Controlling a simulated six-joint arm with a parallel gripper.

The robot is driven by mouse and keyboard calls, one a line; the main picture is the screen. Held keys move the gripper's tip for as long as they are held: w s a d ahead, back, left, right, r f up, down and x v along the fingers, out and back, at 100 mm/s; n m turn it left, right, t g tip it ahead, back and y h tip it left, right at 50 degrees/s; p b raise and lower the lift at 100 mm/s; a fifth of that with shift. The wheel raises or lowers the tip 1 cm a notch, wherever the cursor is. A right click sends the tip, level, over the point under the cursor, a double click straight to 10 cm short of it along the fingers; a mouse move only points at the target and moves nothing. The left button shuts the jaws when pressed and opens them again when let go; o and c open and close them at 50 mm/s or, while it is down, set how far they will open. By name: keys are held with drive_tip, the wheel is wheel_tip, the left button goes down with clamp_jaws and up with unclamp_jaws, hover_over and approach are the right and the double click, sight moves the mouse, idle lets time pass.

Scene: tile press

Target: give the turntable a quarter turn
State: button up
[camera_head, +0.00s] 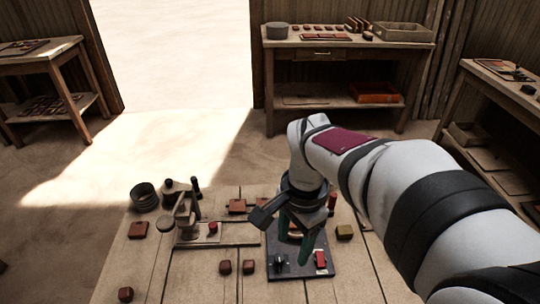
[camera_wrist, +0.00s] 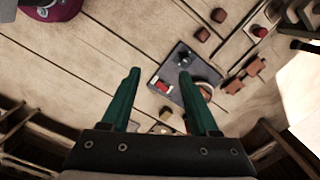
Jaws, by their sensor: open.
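A dark square board (camera_head: 300,268) lies on the plank table under my gripper. It also shows between the fingers in the wrist view (camera_wrist: 178,73). A pale round piece on it, perhaps the turntable (camera_wrist: 208,86), is partly covered by my right finger in the wrist view. In the head view it is mostly hidden behind my gripper. The board also carries a red block (camera_head: 320,259) and a small dark knob (camera_head: 279,259). My gripper (camera_head: 294,243) has green fingers, open with nothing between them, pointing down above the board. I cannot tell its exact height.
A press with a lever (camera_head: 186,212) stands left of the board, with a red piece (camera_head: 212,227) beside it. Loose reddish blocks (camera_head: 225,267) lie in front. An olive block (camera_head: 344,232) lies close right of the board. A dark round pot (camera_head: 144,196) stands at the table's back left.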

sight(279, 257)
drive_tip(key=w+a+f+m, duration=0.1)
drive_tip(key=w+f+m, duration=0.25)
drive_tip(key=w, duration=0.55)
drive_tip(key=shift+h, duration=0.3)
drive_tip(key=f, duration=1.6)
drive_tip(key=shift+s+a, duration=0.15)
drive_tip(key=shift+s, duration=0.05)
clamp_jaws()
